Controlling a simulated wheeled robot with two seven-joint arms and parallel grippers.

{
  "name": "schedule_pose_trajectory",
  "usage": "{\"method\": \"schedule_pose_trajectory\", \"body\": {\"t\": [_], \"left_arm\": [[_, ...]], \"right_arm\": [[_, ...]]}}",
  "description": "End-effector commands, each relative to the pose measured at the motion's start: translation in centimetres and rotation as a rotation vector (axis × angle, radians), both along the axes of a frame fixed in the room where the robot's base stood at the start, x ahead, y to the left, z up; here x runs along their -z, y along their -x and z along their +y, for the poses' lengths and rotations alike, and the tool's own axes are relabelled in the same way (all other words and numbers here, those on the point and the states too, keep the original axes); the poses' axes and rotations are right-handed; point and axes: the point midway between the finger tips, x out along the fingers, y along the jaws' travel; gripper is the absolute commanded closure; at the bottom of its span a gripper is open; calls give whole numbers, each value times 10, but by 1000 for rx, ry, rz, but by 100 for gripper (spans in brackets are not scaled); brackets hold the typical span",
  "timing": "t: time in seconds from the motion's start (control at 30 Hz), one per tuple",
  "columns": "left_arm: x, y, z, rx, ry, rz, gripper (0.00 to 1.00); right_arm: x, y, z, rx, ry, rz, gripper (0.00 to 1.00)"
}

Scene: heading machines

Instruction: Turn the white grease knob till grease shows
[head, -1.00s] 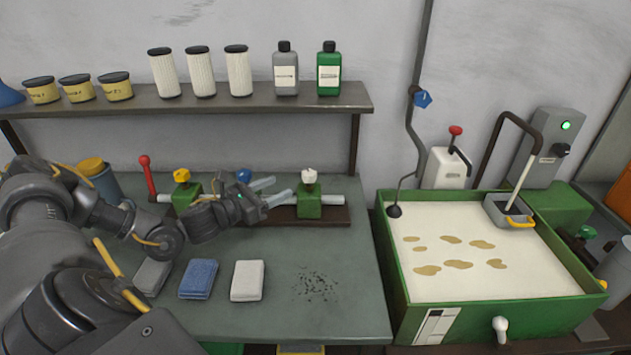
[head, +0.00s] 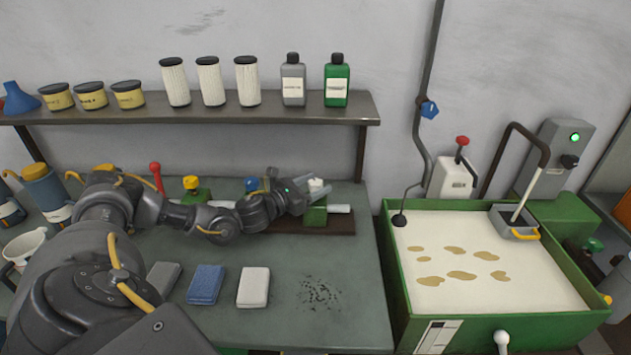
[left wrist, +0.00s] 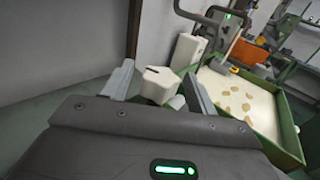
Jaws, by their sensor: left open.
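The white grease knob (head: 317,186) sits on top of a green block (head: 315,214) on the rail at the back of the bench. My left gripper (head: 305,192) is open at the knob, with its fingers reaching to it from the left. In the left wrist view the knob (left wrist: 159,84) shows between the two spread fingers, with gaps beside it. I cannot tell whether either finger touches it. No grease is visible at the block. My right gripper is not in view.
A yellow knob (head: 191,183) and a blue knob (head: 251,184) stand along the same rail, with a red lever (head: 156,176) at its left. Cloths, including a blue one (head: 205,284), lie in front. A green tank (head: 398,285) stands at the right.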

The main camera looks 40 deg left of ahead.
Motion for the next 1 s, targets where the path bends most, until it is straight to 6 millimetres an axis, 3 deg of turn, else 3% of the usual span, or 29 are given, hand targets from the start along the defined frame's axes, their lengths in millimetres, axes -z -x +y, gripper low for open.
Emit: {"method": "schedule_pose_trajectory", "body": {"t": [0.37, 0.7, 1.0], "left_arm": [[0, -5, -1, 0, -1, 1, 43], [0, -5, -1, -1, -1, 1, 85], [1, -5, -1, -47, 1, 1, 85]], "right_arm": [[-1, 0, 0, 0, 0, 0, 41], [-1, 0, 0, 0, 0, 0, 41], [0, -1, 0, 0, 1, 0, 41]]}}
